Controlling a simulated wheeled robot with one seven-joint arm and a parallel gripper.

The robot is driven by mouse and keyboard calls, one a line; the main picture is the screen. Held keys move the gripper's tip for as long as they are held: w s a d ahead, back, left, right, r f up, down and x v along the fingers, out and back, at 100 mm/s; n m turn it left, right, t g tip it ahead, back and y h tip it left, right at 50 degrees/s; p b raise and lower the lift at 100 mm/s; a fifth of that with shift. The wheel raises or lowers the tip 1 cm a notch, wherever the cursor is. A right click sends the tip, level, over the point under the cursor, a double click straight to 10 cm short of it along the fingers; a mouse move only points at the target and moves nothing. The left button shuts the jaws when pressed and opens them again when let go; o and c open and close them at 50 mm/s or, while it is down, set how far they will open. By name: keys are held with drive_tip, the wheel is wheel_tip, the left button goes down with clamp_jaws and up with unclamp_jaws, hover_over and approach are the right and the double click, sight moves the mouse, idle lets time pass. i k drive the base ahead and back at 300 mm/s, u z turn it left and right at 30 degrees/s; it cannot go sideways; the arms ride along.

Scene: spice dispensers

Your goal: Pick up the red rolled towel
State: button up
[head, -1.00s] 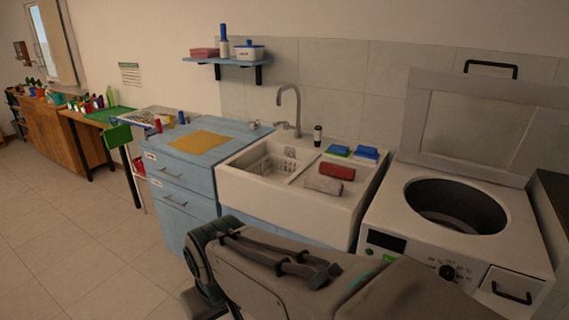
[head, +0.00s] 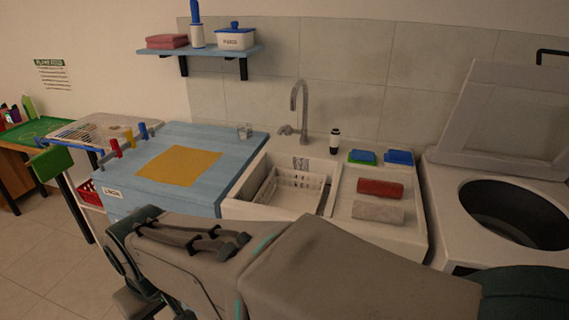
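The red rolled towel (head: 380,188) lies on the flat drainboard to the right of the sink basin. A grey rolled towel (head: 378,211) lies just in front of it, on the nearer side. The two rolls lie roughly parallel. My arm crosses the bottom of the head view, in front of the sink unit. My gripper is not visible in this view, so its opening and its distance to the towel cannot be seen.
Green and blue sponges (head: 361,157) lie behind the towel, with a dark bottle (head: 334,141) near the tap (head: 299,105). A white basket (head: 290,190) sits in the basin. A top-loading washer (head: 450,172) with its lid raised stands right. A yellow cloth (head: 180,165) lies on the blue counter.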

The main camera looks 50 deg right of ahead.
sight(382, 188)
drive_tip(key=i, duration=0.5)
drive_tip(key=z, duration=2.9)
drive_tip(key=i, duration=0.5)
